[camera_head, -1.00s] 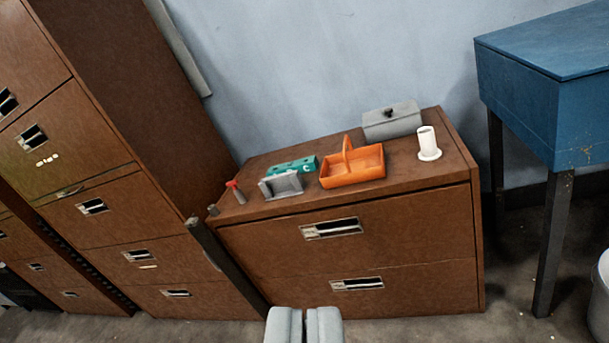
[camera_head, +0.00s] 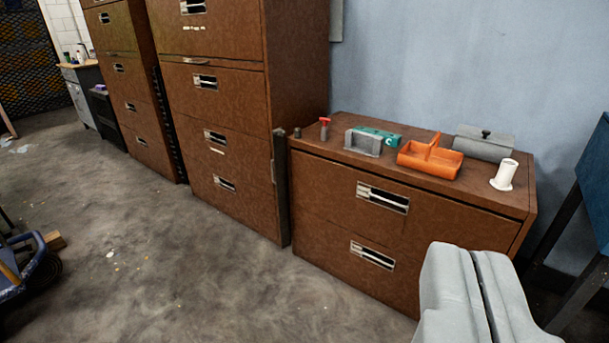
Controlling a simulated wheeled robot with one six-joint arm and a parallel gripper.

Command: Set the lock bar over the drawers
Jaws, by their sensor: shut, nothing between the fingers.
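The low brown cabinet (camera_head: 330,210) has two drawers, an upper one (camera_head: 360,193) and a lower one (camera_head: 350,245), both shut. A dark upright bar (camera_head: 281,190), which looks like the lock bar, stands at the cabinet's left front edge, beside the tall cabinet. It lies clear of the drawer fronts. My gripper (camera_head: 470,250) is shut and empty at the lower right. In the picture it covers the cabinet's lower right front; it is apart from the bar, to its right.
A tall cabinet (camera_head: 225,120) stands left. The floor (camera_head: 150,260) in front is open.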

